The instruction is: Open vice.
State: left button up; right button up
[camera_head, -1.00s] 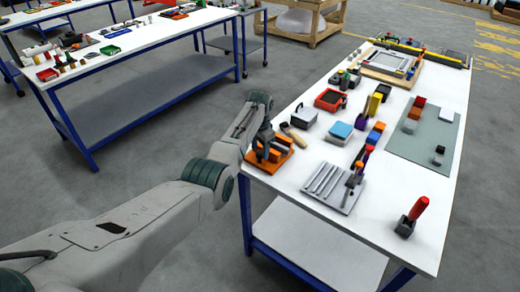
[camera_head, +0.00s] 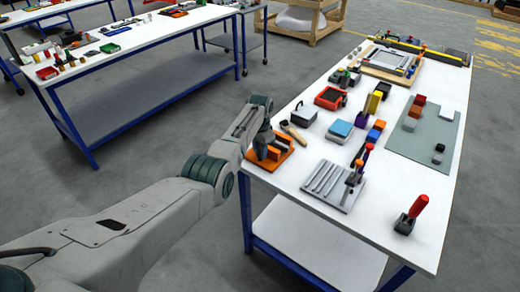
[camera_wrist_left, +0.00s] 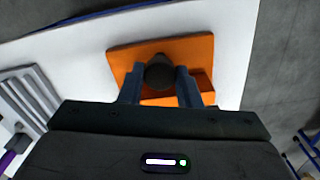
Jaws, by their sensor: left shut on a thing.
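The vice (camera_head: 284,151) is an orange block-like fixture on an orange base plate at the near left corner of the white table. My left gripper (camera_head: 262,150) is at the vice's left side. In the left wrist view, the vice's orange base (camera_wrist_left: 193,50) lies ahead, and the gripper's two fingers (camera_wrist_left: 160,88) stand on either side of a dark round knob (camera_wrist_left: 159,72). The gripper is shut on this knob. The rest of the vice is partly hidden by the fingers and the gripper body. My right gripper is not in view.
A red-handled tool (camera_head: 411,215) stands at the front right.

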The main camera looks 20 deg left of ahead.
pick_arm(q)
jog(key=n+p, duration=0.1)
jog(key=n, duration=0.4)
jog(key=shift+n, duration=0.4)
jog(key=n, duration=0.4)
jog(key=shift+r+n, duration=0.1)
jog(key=shift+n, duration=0.7)
jog(key=shift+w+a+r, duration=0.1)
jog(key=shift+w+r, duration=0.05)
jog(key=shift+r, duration=0.1)
dwell(0.3)
jog(key=o, duration=0.9)
jog(key=shift+o, duration=0.3)
jog(key=shift+a+f, duration=0.1)
jog(key=shift+d, duration=0.2)
